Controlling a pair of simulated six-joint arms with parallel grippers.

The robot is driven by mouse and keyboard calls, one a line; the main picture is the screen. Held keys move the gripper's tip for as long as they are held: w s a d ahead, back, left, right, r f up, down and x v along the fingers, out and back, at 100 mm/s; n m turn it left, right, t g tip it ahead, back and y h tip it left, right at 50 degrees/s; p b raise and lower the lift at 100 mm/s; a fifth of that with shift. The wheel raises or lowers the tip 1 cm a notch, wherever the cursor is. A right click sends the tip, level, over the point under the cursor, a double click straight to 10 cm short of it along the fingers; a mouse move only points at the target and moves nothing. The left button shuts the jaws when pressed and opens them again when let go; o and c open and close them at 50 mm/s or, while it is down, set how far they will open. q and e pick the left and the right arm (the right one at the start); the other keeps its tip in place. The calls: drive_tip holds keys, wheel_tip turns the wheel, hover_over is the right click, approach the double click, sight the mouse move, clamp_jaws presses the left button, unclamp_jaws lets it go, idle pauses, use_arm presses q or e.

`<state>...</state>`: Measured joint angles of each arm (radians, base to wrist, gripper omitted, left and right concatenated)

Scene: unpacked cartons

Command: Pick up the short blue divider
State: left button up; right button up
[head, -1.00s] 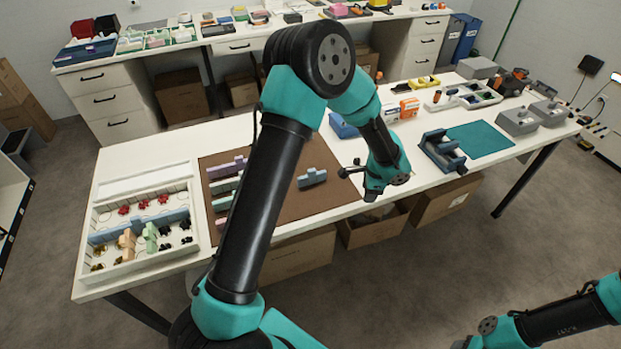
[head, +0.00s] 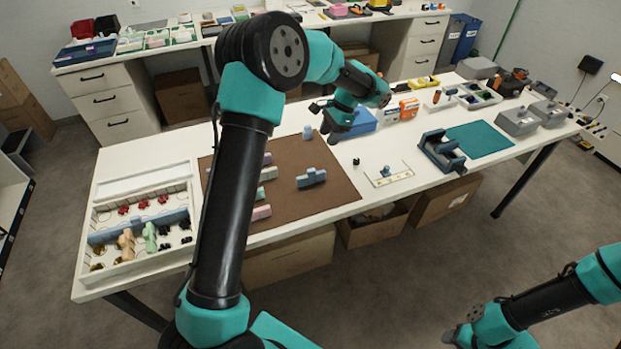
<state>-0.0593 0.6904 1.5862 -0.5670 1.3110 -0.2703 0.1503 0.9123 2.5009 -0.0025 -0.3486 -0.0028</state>
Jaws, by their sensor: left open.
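A short grey-blue divider (head: 311,179) with a raised middle tab stands on the brown mat (head: 335,192), right of the mat's middle. My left gripper (head: 323,119) is open and empty above the mat's back right edge, behind the divider and apart from it. A small light blue piece (head: 307,132) is just below and left of the gripper. A longer blue divider (head: 140,226) runs across the white compartment tray (head: 128,262) at the left. My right gripper (head: 452,337) is low at the bottom edge, off the table; its jaws are unclear.
Pink, green and purple dividers are partly hidden behind my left arm. A blue box (head: 362,122) is close beside the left gripper. A small clear plate (head: 388,174) and a dark blue holder (head: 441,151) stand to the right. The mat's right part is mostly free.

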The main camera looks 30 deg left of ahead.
sight(312, 170)
use_arm(q)
drive_tip(key=x, duration=1.2)
drive_tip(key=shift+f, duration=0.1)
drive_tip(key=shift+x, duration=2.6)
drive_tip(key=shift+w, duration=0.1)
drive_tip(key=shift+c, duration=0.4)
clamp_jaws()
